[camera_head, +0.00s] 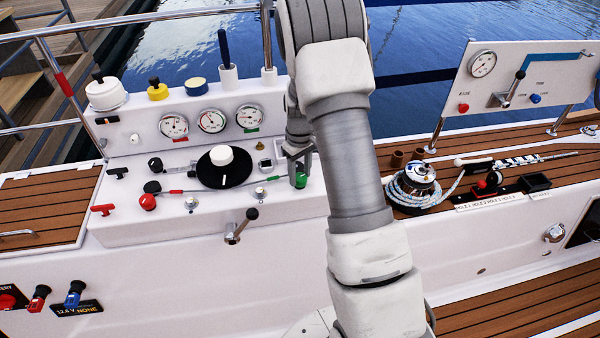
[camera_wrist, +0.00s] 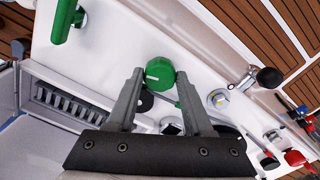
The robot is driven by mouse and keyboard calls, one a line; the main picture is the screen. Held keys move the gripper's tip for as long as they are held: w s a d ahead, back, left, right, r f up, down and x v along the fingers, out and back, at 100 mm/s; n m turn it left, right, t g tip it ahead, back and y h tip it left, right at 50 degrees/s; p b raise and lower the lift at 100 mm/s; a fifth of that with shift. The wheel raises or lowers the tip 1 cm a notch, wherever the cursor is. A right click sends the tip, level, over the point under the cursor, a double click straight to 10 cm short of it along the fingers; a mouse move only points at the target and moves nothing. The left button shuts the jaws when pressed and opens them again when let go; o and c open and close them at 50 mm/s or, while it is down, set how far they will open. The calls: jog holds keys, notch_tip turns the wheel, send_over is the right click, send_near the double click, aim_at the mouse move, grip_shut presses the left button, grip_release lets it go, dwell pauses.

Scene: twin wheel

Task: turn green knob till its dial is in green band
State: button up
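The green knob (camera_head: 300,181) sits on the white console beside my arm. In the wrist view the round green knob (camera_wrist: 159,73) lies between the two fingertips. My gripper (camera_head: 294,160) reaches down over it; in the wrist view the grey fingers (camera_wrist: 160,76) flank the knob closely. I cannot tell whether they press on it. Three white round dials stand on the raised panel: a left one (camera_head: 173,126), a middle one (camera_head: 211,121) and a right one (camera_head: 249,117). The right dial has a green mark below it. Its needle is too small to read surely.
A black disc with a white knob (camera_head: 222,167) is left of the gripper. A black-ball lever (camera_head: 240,226) projects from the console front. A green handle (camera_wrist: 67,20) shows top left in the wrist view. A rope winch (camera_head: 415,185) stands right of my arm.

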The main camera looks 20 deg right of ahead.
grip_shut()
jog(key=shift+m, duration=0.4)
jog(key=m, duration=0.3)
jog(key=shift+r+m+p, duration=0.1)
jog(key=shift+m+p, duration=0.3)
jog(key=m+p, duration=0.1)
jog(key=m, duration=0.4)
jog(key=shift+m, duration=0.3)
jog(key=m+p, duration=0.1)
jog(key=m, duration=0.2)
jog(key=shift+m, duration=0.3)
jog(key=m+p, duration=0.1)
jog(key=m, duration=0.2)
jog(key=shift+w+m, duration=0.1)
jog(key=shift+m, duration=0.2)
jog(key=m+p, duration=0.2)
jog(key=m, duration=0.4)
jog(key=shift+m, duration=0.3)
